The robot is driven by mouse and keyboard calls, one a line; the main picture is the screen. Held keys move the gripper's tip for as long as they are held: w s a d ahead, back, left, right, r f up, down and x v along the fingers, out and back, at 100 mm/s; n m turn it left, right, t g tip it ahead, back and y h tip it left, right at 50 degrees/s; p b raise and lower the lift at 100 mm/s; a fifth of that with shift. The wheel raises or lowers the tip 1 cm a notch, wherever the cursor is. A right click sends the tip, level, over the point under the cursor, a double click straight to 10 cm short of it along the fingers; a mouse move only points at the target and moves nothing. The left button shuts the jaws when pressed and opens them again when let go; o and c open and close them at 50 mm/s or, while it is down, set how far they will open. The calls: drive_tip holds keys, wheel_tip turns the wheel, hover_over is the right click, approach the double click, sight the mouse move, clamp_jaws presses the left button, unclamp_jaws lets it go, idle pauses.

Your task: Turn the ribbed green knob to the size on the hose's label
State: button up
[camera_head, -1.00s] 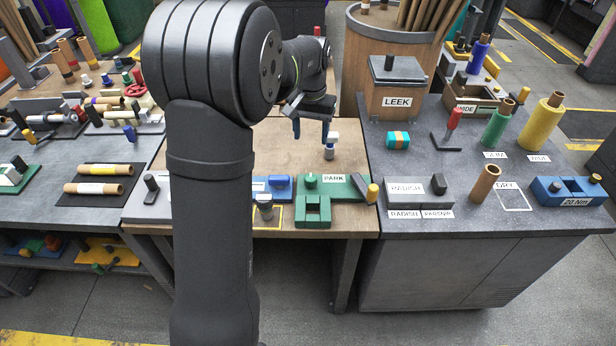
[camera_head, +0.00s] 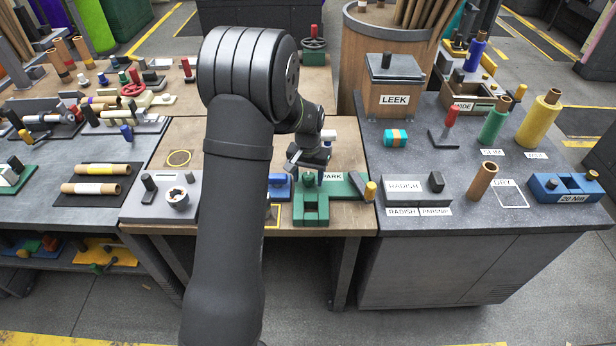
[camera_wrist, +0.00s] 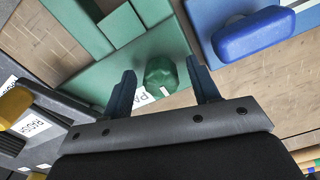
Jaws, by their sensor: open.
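The ribbed green knob (camera_wrist: 162,76) stands on a green base plate (camera_wrist: 125,72) with a partly covered white label beside it. In the head view the knob (camera_head: 309,179) is at the left of that plate, near the label reading PARK (camera_head: 331,176). My gripper (camera_wrist: 161,67) is open, with its blue fingers on either side of the knob in the wrist view. I cannot tell whether they touch it. In the head view my gripper (camera_head: 309,163) is just above the knob, its fingers partly hidden. I cannot make out which thing is the hose or its label.
A blue block (camera_wrist: 252,35) stands close to the knob. A grey fixture (camera_head: 160,205) is left of my arm. The wooden table behind has free room.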

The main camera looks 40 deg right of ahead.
drive_tip(key=shift+f, duration=0.2)
drive_tip(key=shift+c, duration=0.2)
drive_tip(key=c, duration=0.9)
drive_tip(key=shift+m, duration=0.3)
drive_tip(key=m, duration=0.3)
drive_tip(key=shift+m, duration=0.3)
drive_tip(key=shift+w+m, duration=0.15)
drive_tip(key=shift+m, duration=2.15)
